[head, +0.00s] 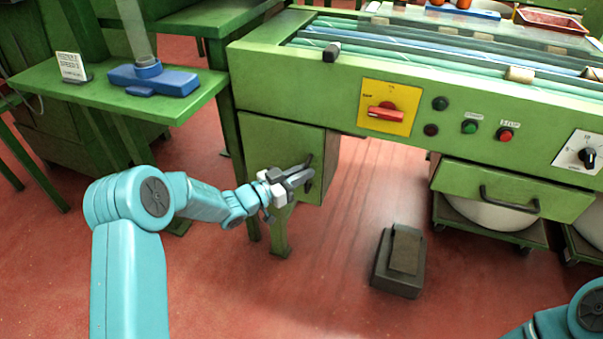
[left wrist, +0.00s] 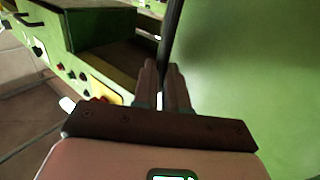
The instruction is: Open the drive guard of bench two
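The drive guard (head: 270,140) is a green panel under the left end of the green bench (head: 340,80). It has a dark upright bar handle near its right edge. In the left wrist view the guard (left wrist: 250,70) fills the right side, and the handle (left wrist: 171,40) runs down between the fingers. My left gripper (head: 300,178) is at the handle, its fingers close together around it; the fingers also show in the left wrist view (left wrist: 164,88). I cannot tell whether the guard stands slightly ajar. My right gripper is out of view.
The bench front carries a red switch on a yellow plate (head: 387,108), push buttons and a drawer (head: 510,190). A dark block (head: 398,262) lies on the red floor. A side table (head: 120,100) with a blue device stands left. Floor before the guard is clear.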

